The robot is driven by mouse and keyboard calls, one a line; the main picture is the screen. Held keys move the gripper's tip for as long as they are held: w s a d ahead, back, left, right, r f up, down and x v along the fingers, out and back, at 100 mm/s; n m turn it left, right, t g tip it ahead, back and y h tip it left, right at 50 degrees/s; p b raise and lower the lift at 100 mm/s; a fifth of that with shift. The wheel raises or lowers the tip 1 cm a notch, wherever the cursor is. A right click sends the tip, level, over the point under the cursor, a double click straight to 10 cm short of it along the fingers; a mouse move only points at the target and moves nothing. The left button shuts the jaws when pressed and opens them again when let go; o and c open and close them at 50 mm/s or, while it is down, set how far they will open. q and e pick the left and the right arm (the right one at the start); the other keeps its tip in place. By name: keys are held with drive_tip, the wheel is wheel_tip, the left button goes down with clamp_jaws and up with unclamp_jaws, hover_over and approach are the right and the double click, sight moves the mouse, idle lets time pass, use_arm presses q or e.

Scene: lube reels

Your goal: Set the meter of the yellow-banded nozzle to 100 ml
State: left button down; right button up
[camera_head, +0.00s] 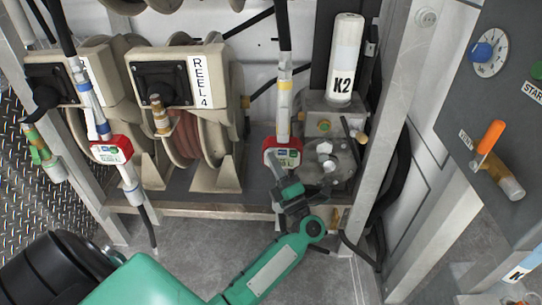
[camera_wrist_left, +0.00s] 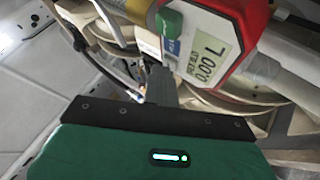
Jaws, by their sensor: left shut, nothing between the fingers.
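The yellow-banded nozzle (camera_head: 284,103) hangs upright in the middle of the head view. Its red meter (camera_head: 270,145) has a small pale display. In the left wrist view the meter (camera_wrist_left: 258,18) fills the upper right, tilted, and its display (camera_wrist_left: 205,52) reads 0.00 L with a small line above that I cannot read surely. A green button (camera_wrist_left: 170,22) sits beside the display. My left gripper (camera_head: 287,190) is just below the meter, fingers shut and empty. In the wrist view its fingertips (camera_wrist_left: 159,72) point toward the meter's button end; I cannot tell whether they touch. My right gripper is not in view.
Another nozzle with a red meter (camera_head: 111,150) hangs at left, and a green-banded nozzle (camera_head: 42,153) farther left. Reel 4 (camera_head: 188,75) stands behind. A K2 cylinder (camera_head: 345,57) and metal fittings crowd the right. A grey control panel (camera_head: 475,125) stands far right. Open floor lies in front.

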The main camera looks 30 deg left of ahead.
use_arm(q)
drive_tip(key=shift+s+d, duration=0.1)
drive_tip(key=shift+s+d+p, duration=0.35)
drive_tip(key=shift+s+d, duration=0.2)
drive_tip(key=shift+s, duration=0.3)
drive_tip(key=w+d, duration=0.1)
drive_tip(key=w+d+b, duration=0.1)
drive_tip(key=d, duration=0.1)
drive_tip(key=w+d, duration=0.1)
drive_tip(key=d, duration=0.1)
drive_tip(key=shift+w+b, duration=0.1)
drive_tip(key=shift+b, duration=0.3)
drive_tip(key=shift+w, duration=0.1)
drive_tip(key=shift+w+a, duration=0.25)
